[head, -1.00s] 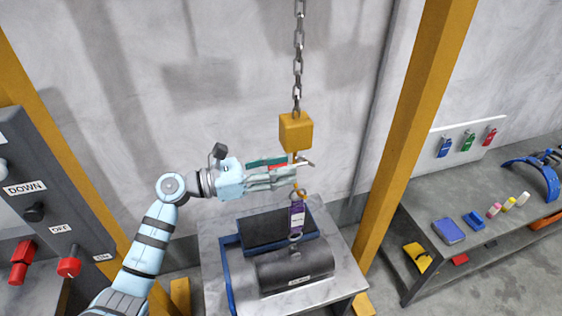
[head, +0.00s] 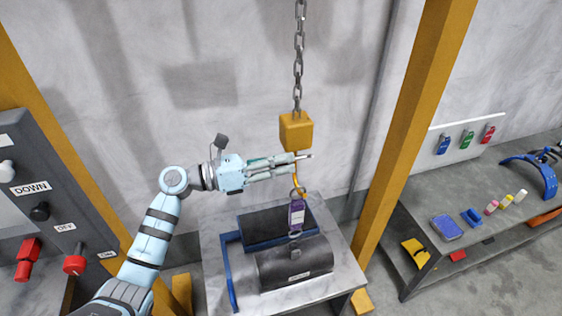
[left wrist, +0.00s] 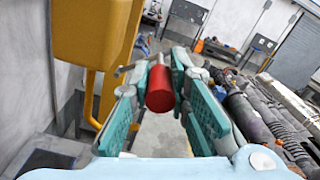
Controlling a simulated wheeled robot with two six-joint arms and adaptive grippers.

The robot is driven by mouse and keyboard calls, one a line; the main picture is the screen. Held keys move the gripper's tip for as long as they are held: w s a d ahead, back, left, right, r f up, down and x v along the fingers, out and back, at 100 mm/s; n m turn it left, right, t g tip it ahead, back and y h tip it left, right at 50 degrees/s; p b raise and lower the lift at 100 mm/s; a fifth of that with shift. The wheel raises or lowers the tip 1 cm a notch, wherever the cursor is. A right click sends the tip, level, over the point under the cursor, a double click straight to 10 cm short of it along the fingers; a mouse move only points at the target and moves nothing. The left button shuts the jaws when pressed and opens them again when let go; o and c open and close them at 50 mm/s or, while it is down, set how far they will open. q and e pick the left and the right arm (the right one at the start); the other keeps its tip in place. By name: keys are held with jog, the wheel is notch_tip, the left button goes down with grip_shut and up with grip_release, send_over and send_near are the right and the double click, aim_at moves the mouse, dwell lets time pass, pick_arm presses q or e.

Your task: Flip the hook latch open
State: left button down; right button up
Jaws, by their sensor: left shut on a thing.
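The yellow hook block (head: 296,131) hangs from a chain, with the thin yellow hook (head: 296,178) below it. In the left wrist view the block (left wrist: 92,45) fills the upper left. The hook latch shows there as a red cylindrical grip (left wrist: 160,88) with a grey metal lever reaching left towards the hook. My left gripper (head: 288,164) is beside the hook, just under the block. Its fingers are shut on the red grip, which shows between the fingertips in the left wrist view. In the head view the fingers mostly hide the grip. My right gripper is out of view.
A purple tagged link (head: 297,213) hangs on the hook above a dark barrel (head: 295,265). A second dark barrel (head: 270,227) lies behind it, with a blue frame (head: 230,268) on the grey table. A yellow post (head: 412,130) stands right; a control panel (head: 45,185) stands left.

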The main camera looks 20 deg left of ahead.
pick_arm(q)
jog(key=shift+w+r+n, duration=0.15)
jog(key=shift+r+n, duration=0.05)
jog(key=shift+n, duration=0.1)
jog(key=c, duration=1.5)
grip_release()
jog(key=shift+a, duration=0.15)
jog(key=v, duration=1.2)
